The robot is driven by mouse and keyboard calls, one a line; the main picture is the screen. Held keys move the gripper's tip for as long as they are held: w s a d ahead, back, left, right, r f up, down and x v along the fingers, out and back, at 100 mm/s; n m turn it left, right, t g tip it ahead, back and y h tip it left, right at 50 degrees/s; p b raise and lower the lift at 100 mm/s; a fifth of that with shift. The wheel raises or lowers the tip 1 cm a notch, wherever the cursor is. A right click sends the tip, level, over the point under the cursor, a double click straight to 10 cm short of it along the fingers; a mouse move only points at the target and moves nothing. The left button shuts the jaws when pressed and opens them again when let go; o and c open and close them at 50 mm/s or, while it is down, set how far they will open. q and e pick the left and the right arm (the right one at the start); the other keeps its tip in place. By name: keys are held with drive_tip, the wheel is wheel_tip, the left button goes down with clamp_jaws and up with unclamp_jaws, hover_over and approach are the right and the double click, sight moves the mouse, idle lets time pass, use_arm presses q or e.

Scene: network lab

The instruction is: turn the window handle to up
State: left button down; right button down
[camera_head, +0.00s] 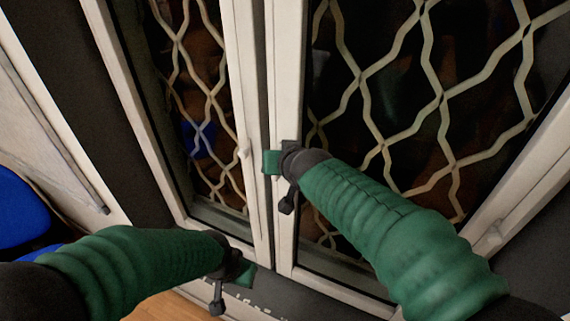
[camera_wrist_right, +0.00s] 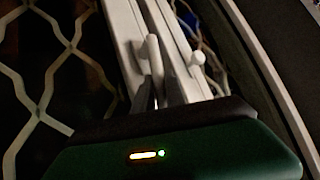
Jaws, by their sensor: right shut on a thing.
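The white window handle (camera_wrist_right: 154,55) shows in the right wrist view, on the white frame of one window sash. Its rounded end sticks out past my fingertips, and its lower part in the picture lies between them. My right gripper (camera_wrist_right: 160,92) is shut on the handle. In the head view, my right gripper (camera_head: 273,162) is at the middle window posts and its body hides the handle. My left gripper (camera_head: 244,276) is low near the window's bottom frame, away from the handle. Its fingers are too unclear to tell their state.
A second small white handle (camera_head: 243,152) is on the neighbouring sash, close to my right gripper; it also shows in the wrist view (camera_wrist_right: 198,58). A metal lattice (camera_head: 440,95) covers the panes. A blue chair (camera_head: 20,208) stands at the far left.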

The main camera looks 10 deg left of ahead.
drive_tip(key=shift+w+a+r+n+h, duration=0.15)
drive_tip(key=shift+a+r+n+h, duration=0.25)
drive_tip(key=shift+a+h, duration=0.25)
drive_tip(key=c, duration=1.5)
unclamp_jaws()
drive_tip(key=shift+o, duration=0.6)
drive_tip(key=shift+f, duration=0.1)
drive_tip(key=shift+g, duration=0.3)
